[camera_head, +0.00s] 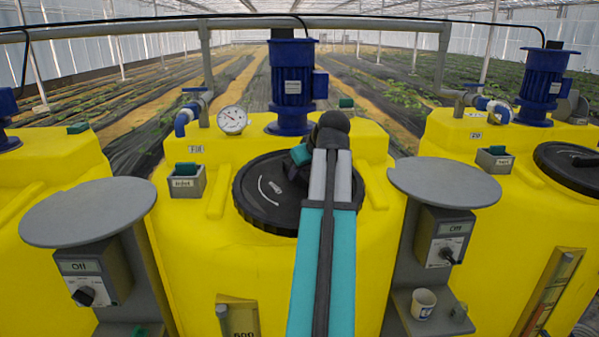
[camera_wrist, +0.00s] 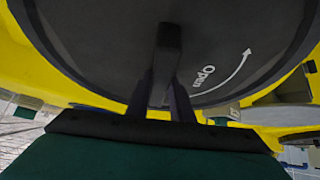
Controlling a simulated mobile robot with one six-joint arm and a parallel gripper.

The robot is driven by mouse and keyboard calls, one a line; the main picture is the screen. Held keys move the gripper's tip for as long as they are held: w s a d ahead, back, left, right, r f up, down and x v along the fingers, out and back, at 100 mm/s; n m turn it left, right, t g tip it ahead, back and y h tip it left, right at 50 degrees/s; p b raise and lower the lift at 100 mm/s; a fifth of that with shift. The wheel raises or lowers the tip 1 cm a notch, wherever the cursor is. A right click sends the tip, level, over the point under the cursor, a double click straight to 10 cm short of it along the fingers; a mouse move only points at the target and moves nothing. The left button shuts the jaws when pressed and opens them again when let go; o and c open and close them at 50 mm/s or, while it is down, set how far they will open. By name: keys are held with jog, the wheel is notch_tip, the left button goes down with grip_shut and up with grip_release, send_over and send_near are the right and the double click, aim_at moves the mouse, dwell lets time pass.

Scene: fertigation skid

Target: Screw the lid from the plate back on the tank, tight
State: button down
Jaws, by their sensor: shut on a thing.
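The black round lid (camera_head: 262,205) lies on the opening of the middle yellow tank (camera_head: 200,250). In the head view my arm covers its right part, so I cannot tell how tightly it sits. In the wrist view the lid (camera_wrist: 90,40) fills the top, with the word "Open" and a curved arrow. My gripper (camera_wrist: 165,90) is shut on the lid's raised grip bar (camera_wrist: 167,45), one finger on each side. In the head view my gripper (camera_head: 298,165) is mostly hidden by my arm. The round grey plates at left (camera_head: 90,210) and right (camera_head: 445,183) are both bare.
A blue motor (camera_head: 291,85) stands behind the lid, with a pressure gauge (camera_head: 232,120) to its left. A small grey box with a green top (camera_head: 187,180) is left of the lid. A white cup (camera_head: 423,303) stands on a low shelf under the right plate.

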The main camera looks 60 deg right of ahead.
jog(key=shift+w+d+f+b, duration=0.15)
jog(key=shift+f+b, duration=0.3)
jog(key=shift+f, duration=0.5)
dwell(1.0)
dwell(0.7)
jog(key=c, duration=1.5)
grip_release()
jog(key=shift+o, duration=0.5)
jog(key=shift+f, duration=0.15)
jog(key=shift+o, duration=1.2)
grip_shut()
